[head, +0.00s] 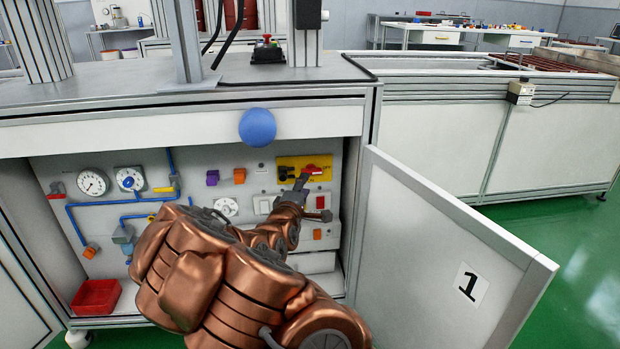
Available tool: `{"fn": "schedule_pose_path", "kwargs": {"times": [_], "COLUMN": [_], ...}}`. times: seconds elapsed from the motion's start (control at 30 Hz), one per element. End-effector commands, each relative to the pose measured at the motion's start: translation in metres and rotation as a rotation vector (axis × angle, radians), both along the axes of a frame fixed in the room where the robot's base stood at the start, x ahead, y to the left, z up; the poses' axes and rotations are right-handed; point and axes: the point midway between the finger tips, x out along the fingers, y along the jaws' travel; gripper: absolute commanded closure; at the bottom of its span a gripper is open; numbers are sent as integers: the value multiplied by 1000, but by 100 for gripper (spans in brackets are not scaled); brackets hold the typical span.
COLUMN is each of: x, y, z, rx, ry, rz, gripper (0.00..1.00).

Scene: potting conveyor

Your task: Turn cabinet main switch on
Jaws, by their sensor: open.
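The cabinet (180,112) stands open, with its control panel (75,165) inside. The main switch (312,170) is a red handle on a yellow plate (290,161) at the panel's upper right. Its handle looks roughly level, pointing right; the small lettering is too small to read surely. My gripper (314,199) is open, just below the switch. One finger reaches up close to the red handle, the other lies lower, near a red button. I cannot tell whether the upper finger touches the handle. My copper arm hides part of the lower panel.
The cabinet door (430,250), marked 1, is swung open on the right. A blue ball (257,127) is at the front edge above the opening. Gauges (93,182), blue pipes and a red bin (96,297) are at the left. Green floor (580,270) is clear at right.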

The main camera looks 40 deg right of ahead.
Motion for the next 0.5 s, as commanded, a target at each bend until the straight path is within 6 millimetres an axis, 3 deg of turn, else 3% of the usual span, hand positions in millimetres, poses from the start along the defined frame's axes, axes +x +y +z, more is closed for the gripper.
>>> {"fn": "schedule_pose_path", "kwargs": {"times": [0.5], "x": [23], "y": [-43], "z": [-3], "rx": [4], "ry": [0], "rz": [-3], "gripper": [58]}}
